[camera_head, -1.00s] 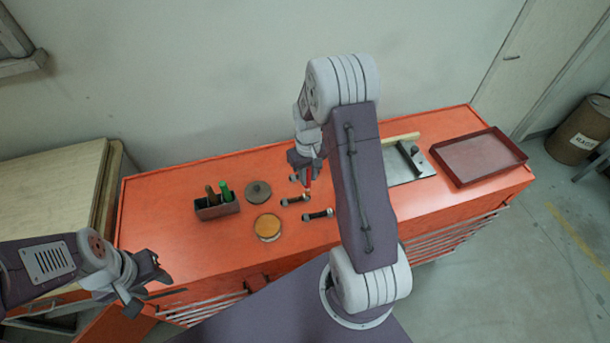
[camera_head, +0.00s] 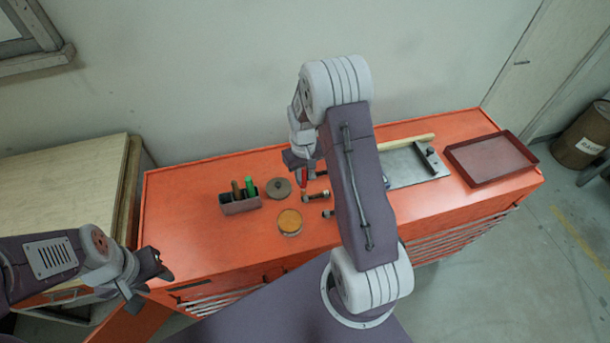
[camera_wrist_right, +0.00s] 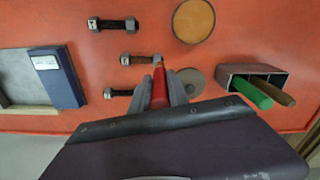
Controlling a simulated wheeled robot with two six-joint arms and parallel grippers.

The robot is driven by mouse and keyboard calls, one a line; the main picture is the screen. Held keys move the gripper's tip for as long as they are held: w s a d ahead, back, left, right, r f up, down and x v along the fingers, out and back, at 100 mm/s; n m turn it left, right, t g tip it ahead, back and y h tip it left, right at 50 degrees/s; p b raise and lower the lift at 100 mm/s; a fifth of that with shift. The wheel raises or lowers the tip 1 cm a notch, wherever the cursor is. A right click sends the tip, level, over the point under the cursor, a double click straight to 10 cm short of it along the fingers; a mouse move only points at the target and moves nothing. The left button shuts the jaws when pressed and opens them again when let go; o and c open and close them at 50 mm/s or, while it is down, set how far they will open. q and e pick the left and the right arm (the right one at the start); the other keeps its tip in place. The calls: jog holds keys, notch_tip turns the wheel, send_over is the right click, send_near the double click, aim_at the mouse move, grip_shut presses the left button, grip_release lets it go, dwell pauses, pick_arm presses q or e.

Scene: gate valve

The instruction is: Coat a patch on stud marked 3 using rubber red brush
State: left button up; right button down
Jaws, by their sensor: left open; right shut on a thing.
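My right gripper (camera_head: 303,168) is shut on the red brush (camera_wrist_right: 159,88), its tip pointing down at the studs. In the right wrist view the brush tip meets or overlaps the end of the middle stud (camera_wrist_right: 139,59); I cannot tell if they touch. A second stud (camera_wrist_right: 112,24) and a third stud (camera_wrist_right: 118,93) lie in the same row. The number marks are too small to read. In the head view two studs (camera_head: 316,196) show beside my right arm. My left gripper (camera_head: 150,280) is open and empty at the front left of the cabinet.
A holder (camera_head: 240,207) with green-handled and brown-handled tools stands at left. A round lid (camera_head: 278,188) and an open tin of amber paste (camera_head: 289,222) sit near the studs. A grey plate (camera_head: 405,170) and red tray (camera_head: 490,158) lie at right. The cabinet top's left end is clear.

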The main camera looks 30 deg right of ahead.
jog(key=shift+s+d+r+p, duration=0.1)
jog(key=shift+r+p, duration=1)
jog(key=shift+r, duration=0.35)
jog(key=shift+d+r+p, duration=0.1)
jog(key=shift+r+p, duration=0.95)
jog(key=shift+r, duration=0.4)
pick_arm(q)
jog(key=r, duration=0.3)
jog(key=d+r, duration=0.1)
jog(key=r, duration=0.1)
jog(key=shift+s+d, duration=0.1)
jog(key=shift+s, duration=0.25)
jog(key=shift+d, duration=0.2)
pick_arm(e)
jog(key=shift+d+f, duration=0.1)
jog(key=shift+d, duration=0.15)
pick_arm(q)
jog(key=shift+a, duration=0.15)
pick_arm(e)
jog(key=shift+a, duration=0.15)
